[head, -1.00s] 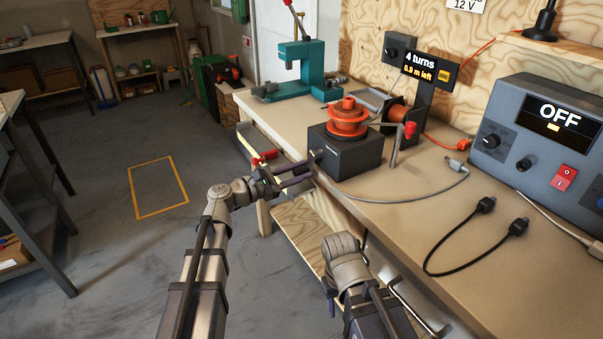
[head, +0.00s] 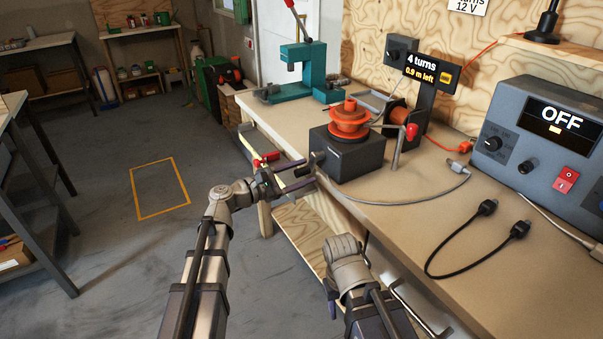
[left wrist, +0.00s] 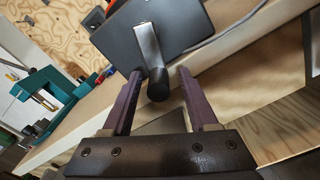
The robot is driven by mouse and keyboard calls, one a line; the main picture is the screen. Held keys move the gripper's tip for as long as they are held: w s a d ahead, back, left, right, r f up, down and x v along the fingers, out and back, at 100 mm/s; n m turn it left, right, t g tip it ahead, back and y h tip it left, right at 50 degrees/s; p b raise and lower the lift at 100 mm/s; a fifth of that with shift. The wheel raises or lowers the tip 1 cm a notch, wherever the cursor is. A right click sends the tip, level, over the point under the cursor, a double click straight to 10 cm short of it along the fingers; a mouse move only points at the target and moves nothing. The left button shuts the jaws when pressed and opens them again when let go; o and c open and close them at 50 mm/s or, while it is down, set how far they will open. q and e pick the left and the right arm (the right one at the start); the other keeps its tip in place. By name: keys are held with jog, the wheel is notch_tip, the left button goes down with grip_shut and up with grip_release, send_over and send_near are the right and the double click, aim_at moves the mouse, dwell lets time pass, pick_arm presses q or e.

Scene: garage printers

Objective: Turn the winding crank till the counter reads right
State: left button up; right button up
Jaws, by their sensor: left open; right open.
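The winder is a dark box (head: 346,152) near the bench's front edge with an orange spool (head: 349,120) on top. Its crank has a silver arm (left wrist: 147,44) and a black knob (left wrist: 158,86) in the left wrist view. My left gripper (head: 304,177) is open at the crank; in the left wrist view its fingers stand on either side of the knob, with gaps showing. The counter (head: 427,70) reads "4 turns" and "0.9 m left". My right gripper (head: 331,296) is low before the bench, away from the winder, mostly hidden by its wrist.
An orange reel (head: 398,114) and a red-knobbed lever (head: 411,132) stand behind the winder. A teal press (head: 303,64) is at the bench's far end. A grey power supply (head: 545,140) reads "OFF". A grey cable and a black lead (head: 455,238) lie on the bench.

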pick_arm(q)
jog(key=shift+a, duration=0.1)
jog(key=v, duration=0.7)
jog(key=shift+s+a, duration=0.25)
